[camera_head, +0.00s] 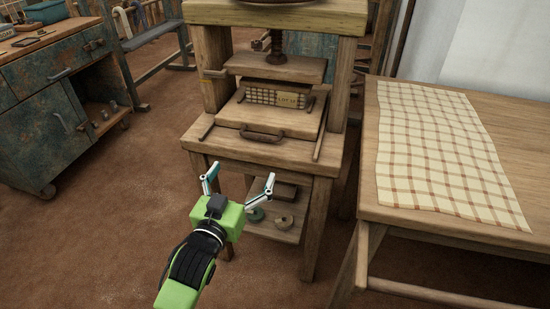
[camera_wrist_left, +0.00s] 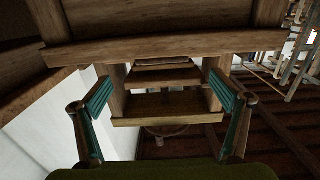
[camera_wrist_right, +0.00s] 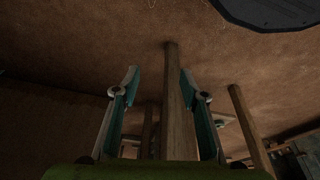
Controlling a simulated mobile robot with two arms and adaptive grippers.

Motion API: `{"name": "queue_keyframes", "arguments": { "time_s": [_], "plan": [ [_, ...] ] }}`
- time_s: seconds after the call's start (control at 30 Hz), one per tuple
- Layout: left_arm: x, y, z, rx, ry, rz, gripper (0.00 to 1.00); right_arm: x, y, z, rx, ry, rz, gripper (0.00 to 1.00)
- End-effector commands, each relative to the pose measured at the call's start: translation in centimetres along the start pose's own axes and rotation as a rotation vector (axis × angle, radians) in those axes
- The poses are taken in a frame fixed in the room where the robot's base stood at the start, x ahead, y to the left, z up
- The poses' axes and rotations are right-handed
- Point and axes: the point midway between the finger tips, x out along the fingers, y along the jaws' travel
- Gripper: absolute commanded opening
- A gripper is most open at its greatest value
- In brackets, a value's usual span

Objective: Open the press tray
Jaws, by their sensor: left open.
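The wooden press (camera_head: 222,70) stands in the middle of the head view. Its press tray (camera_head: 288,122) lies under the screw plate and carries a small checked cloth with a label. A dark curved handle (camera_head: 262,134) is on the tray's front. The tray looks pushed in. My left gripper (camera_head: 238,179) is open and empty, in front of and below the handle, apart from it. In the left wrist view its fingers (camera_wrist_left: 161,92) are spread before wooden parts of the stand. My right gripper (camera_wrist_right: 158,77) is open and empty in the right wrist view, near a wooden post.
A wooden table (camera_head: 510,110) with a checked cloth (camera_head: 435,150) stands at right. A worn blue cabinet (camera_head: 50,95) stands at left. A lower shelf (camera_head: 285,232) under the press holds small round items. The brown floor at front left is clear.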

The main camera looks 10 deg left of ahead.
Motion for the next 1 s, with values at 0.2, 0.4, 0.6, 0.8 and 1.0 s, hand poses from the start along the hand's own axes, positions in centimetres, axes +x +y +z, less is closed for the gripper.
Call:
{"name": "queue_keyframes", "arguments": {
  "time_s": [0.2, 0.4, 0.6, 0.8, 1.0],
  "plan": [
    [0.6, -0.1, -1.6, -0.002, 0.039, -0.003, 0.91, -1.1, 0.0, 0.0, 0.001, 0.008, 0.001, 0.4],
    [3.8, -0.1, -1.6, -0.001, 0.039, -0.003, 0.91, -2.5, 0.1, 0.0, 0.001, 0.016, 0.002, 0.4],
    [8.0, -0.1, -1.6, -0.002, 0.037, -0.002, 0.91, -3.0, 0.1, 0.2, 0.002, 0.019, 0.003, 0.4],
    [11.4, -0.1, -1.8, -0.002, 0.036, -0.003, 0.91, -2.5, 0.1, 0.3, 0.002, 0.02, 0.003, 0.4],
    [13.2, -0.1, -1.9, -0.002, 0.035, -0.003, 0.91, -2.2, 0.1, 0.4, 0.002, 0.019, 0.003, 0.4]
  ]
}}
